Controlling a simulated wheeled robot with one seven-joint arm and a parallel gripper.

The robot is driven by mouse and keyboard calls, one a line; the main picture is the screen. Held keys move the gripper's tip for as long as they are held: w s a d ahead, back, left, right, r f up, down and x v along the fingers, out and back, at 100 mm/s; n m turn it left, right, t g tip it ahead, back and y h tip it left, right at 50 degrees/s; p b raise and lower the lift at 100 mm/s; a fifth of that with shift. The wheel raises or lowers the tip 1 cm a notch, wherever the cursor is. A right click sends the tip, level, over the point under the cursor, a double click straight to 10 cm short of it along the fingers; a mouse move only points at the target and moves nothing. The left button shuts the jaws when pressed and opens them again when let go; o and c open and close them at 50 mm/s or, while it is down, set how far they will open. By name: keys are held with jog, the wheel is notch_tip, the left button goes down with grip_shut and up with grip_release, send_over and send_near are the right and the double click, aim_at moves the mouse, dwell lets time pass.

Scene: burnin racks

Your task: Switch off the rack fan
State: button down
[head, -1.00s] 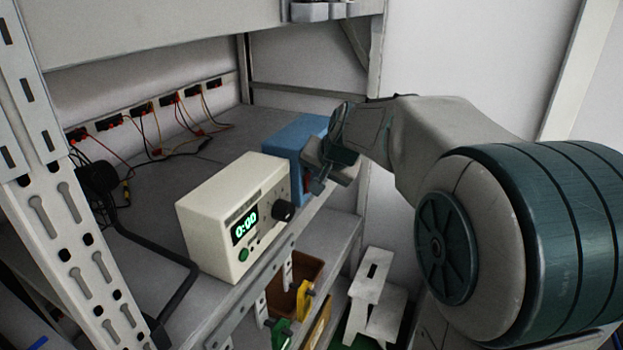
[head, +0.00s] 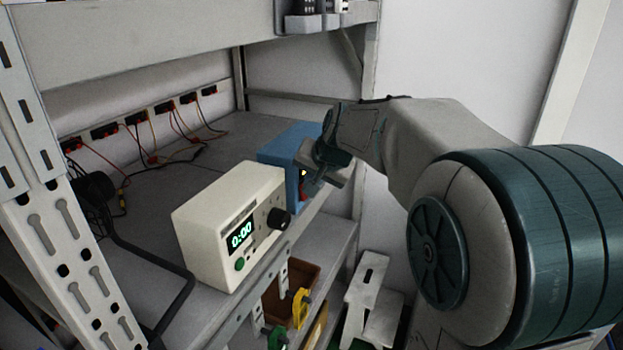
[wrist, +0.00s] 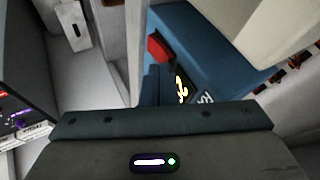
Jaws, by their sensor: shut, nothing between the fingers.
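A blue box (head: 283,150) stands on the rack shelf behind the cream box. In the wrist view the blue box (wrist: 200,35) has a red switch-like part (wrist: 158,48) and a dark panel with a glowing yellow mark (wrist: 182,88) and a white symbol beside it. The yellow mark also shows in the head view (head: 304,173). My gripper (head: 313,180) is shut and empty at the box's front face, partly covering it. In the wrist view its fingers (wrist: 157,85) lie beside the panel, near the red part. I cannot tell whether they touch the box.
A cream box (head: 215,215) with a green 0:00 display, black knob and green button stands left of the gripper. Sockets with wires (head: 140,118) line the back. A rack upright (head: 75,225) stands at left. A white step stool (head: 372,305) is below right.

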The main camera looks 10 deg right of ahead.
jog(key=d+b+v, duration=0.1)
jog(key=b+v, duration=0.1)
jog(key=v, duration=1)
jog(key=s+a+f+n+g+h, duration=0.1)
jog(key=s+f+n+g, duration=0.1)
jog(key=s+f, duration=0.8)
jog(key=s+a+f+n+g, duration=0.2)
jog(key=s+f+n, duration=0.2)
jog(key=s+f, duration=0.7)
jog(key=shift+a+f+g+h, duration=0.3)
jog(key=shift+f+h, duration=0.1)
jog(key=shift+a, duration=0.15)
